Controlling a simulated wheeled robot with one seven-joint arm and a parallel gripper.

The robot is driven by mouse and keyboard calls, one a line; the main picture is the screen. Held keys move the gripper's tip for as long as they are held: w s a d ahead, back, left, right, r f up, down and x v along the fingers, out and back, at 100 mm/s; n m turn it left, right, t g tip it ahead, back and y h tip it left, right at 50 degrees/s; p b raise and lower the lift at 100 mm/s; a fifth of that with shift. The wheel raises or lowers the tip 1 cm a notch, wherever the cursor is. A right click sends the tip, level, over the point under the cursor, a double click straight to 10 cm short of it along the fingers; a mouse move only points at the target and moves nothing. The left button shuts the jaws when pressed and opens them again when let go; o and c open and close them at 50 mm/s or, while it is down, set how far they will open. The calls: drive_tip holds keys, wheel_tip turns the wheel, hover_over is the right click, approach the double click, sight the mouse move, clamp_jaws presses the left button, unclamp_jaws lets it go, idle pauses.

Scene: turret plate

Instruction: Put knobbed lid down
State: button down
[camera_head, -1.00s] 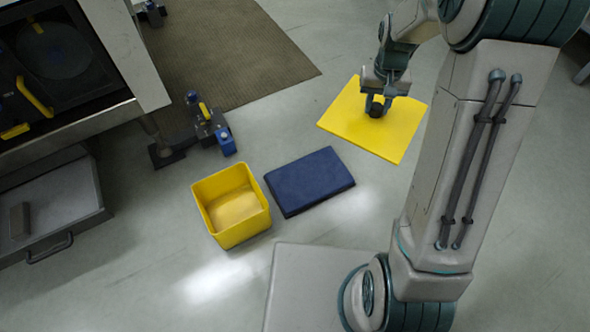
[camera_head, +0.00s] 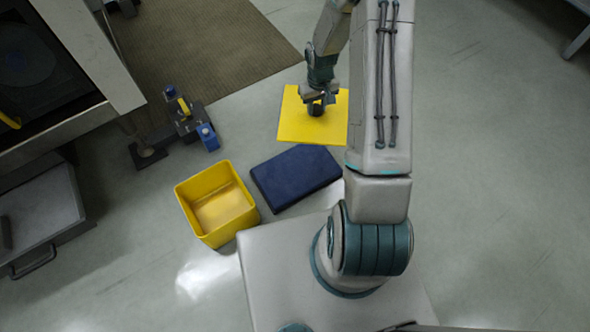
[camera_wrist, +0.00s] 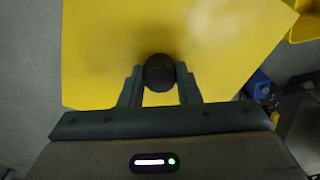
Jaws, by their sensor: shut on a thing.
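The knobbed lid is a flat yellow plate (camera_head: 293,126) with a dark round knob (camera_wrist: 159,72). In the head view it is at the upper middle, beyond the dark blue pad, its right side hidden by my arm. My gripper (camera_head: 317,100) is above the plate and shut on the knob. In the wrist view my gripper (camera_wrist: 159,88) has one finger on each side of the knob, and the plate spreads out behind it. I cannot tell whether the plate touches the floor.
An open, empty yellow box (camera_head: 217,205) stands on the floor, with a dark blue pad (camera_head: 295,178) at its right. A dark fixture with blue parts (camera_head: 190,122) is behind the box. A grey cabinet (camera_head: 112,70) is at left. Floor at right is clear.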

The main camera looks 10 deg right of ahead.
drive_tip(key=s+f+n, duration=0.2)
drive_tip(key=s+f, duration=0.3)
drive_tip(key=f, duration=0.5)
drive_tip(key=s+f+n, duration=0.1)
drive_tip(key=s+f, duration=0.5)
drive_tip(key=f, duration=0.5)
drive_tip(key=w+a+f+b, duration=0.1)
drive_tip(key=w+a+f, duration=0.1)
drive_tip(key=w, duration=0.1)
drive_tip(key=w+a+f+b, duration=0.1)
drive_tip(key=w+a+f, duration=0.1)
drive_tip(key=a, duration=0.1)
drive_tip(key=w+a+f+b, duration=0.2)
drive_tip(key=w, duration=0.1)
drive_tip(key=shift+w+a+f, duration=0.25)
drive_tip(key=shift+w, duration=0.05)
drive_tip(key=shift+f+b, duration=1.05)
drive_tip(key=shift+f, duration=0.9)
drive_tip(key=shift+f, duration=0.1)
drive_tip(key=c, duration=1.1)
unclamp_jaws()
drive_tip(key=shift+o, duration=0.2)
